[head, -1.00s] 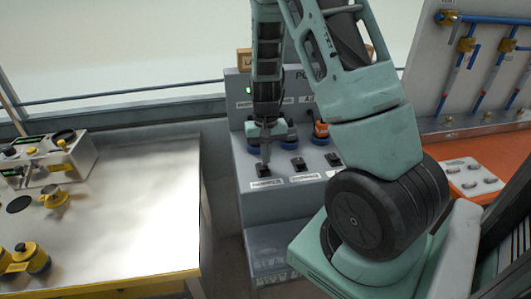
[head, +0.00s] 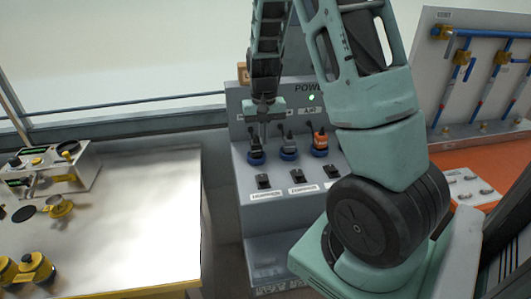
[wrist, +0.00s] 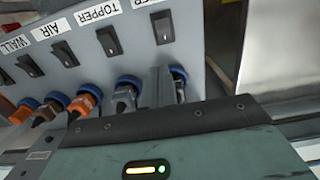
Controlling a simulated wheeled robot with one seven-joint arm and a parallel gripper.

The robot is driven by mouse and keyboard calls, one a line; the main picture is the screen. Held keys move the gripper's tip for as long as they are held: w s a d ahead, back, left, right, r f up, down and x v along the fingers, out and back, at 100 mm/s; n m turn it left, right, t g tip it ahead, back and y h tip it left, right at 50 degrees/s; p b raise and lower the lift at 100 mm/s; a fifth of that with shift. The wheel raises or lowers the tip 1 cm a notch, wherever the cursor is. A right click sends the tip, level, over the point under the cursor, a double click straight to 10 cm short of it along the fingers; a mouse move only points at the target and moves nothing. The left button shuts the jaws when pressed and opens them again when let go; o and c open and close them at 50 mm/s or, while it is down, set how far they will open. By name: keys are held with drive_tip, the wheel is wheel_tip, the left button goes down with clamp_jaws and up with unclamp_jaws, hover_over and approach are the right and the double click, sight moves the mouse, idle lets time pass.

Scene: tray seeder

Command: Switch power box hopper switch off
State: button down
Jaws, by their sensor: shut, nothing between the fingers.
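The grey power box (head: 240,160) stands at the centre of the head view, with three black rocker switches in view. The leftmost switch (head: 263,181) is likely the hopper switch. In the wrist view it is the rightmost switch (wrist: 162,28), under a cut-off label (wrist: 160,3). Which way it is tipped is too small to tell. My gripper (head: 264,132) is shut and empty, above and behind that switch, near the leftmost blue-collared plug (head: 256,155). In the wrist view my fingers (wrist: 164,88) point at the panel between two plugs, apart from the switch.
A green lamp (head: 311,97) glows on the box's back panel; my arm hides part of that panel. Further switches for topper (wrist: 109,41), air (wrist: 67,53) and wall (wrist: 30,66) sit alongside. A metal table (head: 130,215) stands left, an orange bench (head: 460,160) right.

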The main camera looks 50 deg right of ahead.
drive_tip(key=shift+w+d+r, duration=0.15)
drive_tip(key=shift+r, duration=0.85)
drive_tip(key=shift+w+d+r, duration=0.1)
drive_tip(key=shift+w+r, duration=0.05)
drive_tip(key=shift+r, duration=0.8)
drive_tip(key=s+a+r+n, duration=0.1)
drive_tip(key=s+a+n, duration=0.15)
drive_tip(key=a, duration=0.85)
drive_tip(key=s+a+r+n, duration=0.15)
drive_tip(key=a+n, duration=0.25)
drive_tip(key=a, duration=0.7)
drive_tip(key=s+a+r+n, duration=0.1)
drive_tip(key=s+a+n, duration=0.6)
drive_tip(key=s+a, duration=0.6)
drive_tip(key=shift+s+a, duration=0.3)
drive_tip(key=c, duration=1.6)
unclamp_jaws()
drive_tip(key=s, duration=0.1)
drive_tip(key=s+a+n, duration=0.1)
drive_tip(key=s, duration=0.1)
drive_tip(key=shift+f+n, duration=0.1)
drive_tip(key=shift+n, duration=0.15)
drive_tip(key=shift+c, duration=0.2)
drive_tip(key=o, duration=0.5)
drive_tip(key=shift+s, duration=0.1)
